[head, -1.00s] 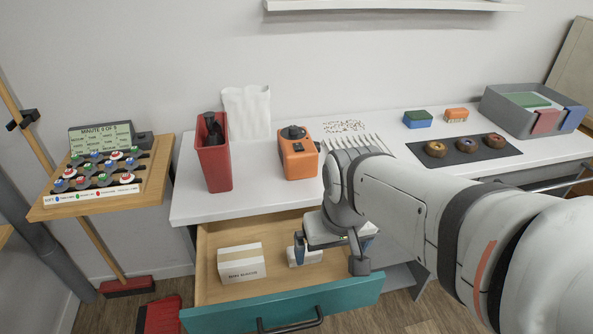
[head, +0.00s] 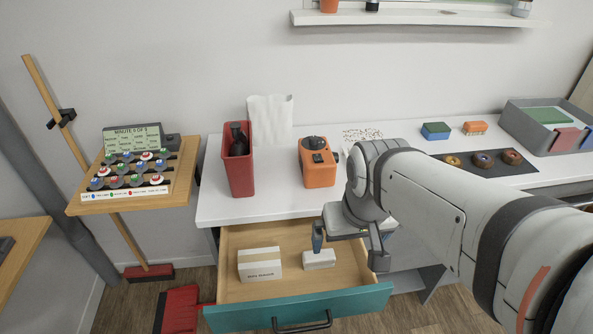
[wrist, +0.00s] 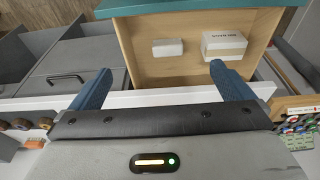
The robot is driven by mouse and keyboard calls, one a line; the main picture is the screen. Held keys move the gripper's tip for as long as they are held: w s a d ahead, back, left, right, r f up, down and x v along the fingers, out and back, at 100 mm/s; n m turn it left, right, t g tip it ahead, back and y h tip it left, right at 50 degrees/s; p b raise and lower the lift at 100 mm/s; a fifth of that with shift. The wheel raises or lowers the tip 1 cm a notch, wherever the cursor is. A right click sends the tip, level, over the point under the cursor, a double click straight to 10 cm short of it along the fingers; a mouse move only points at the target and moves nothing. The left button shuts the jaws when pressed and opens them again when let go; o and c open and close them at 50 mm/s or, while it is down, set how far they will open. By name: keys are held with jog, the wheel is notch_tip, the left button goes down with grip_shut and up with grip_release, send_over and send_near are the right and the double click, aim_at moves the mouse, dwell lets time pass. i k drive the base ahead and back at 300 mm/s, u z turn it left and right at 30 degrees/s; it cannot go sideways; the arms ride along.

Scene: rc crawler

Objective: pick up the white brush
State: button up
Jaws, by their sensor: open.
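No clearly brush-shaped white thing shows. A small plain white block (head: 319,260) lies in the open drawer, and I cannot tell if it is the brush. It also shows in the wrist view (wrist: 167,48). My gripper (head: 348,250) hangs above the right part of the drawer, its left finger close to the block's back edge in the picture. In the wrist view my gripper (wrist: 160,72) has its fingers wide apart with nothing between them. The block appears beyond the fingertips, between their lines.
A white labelled box (head: 260,265) stands left of the block in the drawer (head: 230,290). The teal drawer front (head: 300,308) rises before them. A red bin (head: 238,172) and an orange device (head: 318,165) stand on the white counter (head: 265,207). My arm hides part of the counter.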

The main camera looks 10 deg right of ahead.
aim_at(326, 258)
jog(key=u, duration=1.8)
jog(key=k, duration=1.25)
jog(key=z, duration=0.55)
jog(key=i, duration=1)
jog(key=z, duration=0.1)
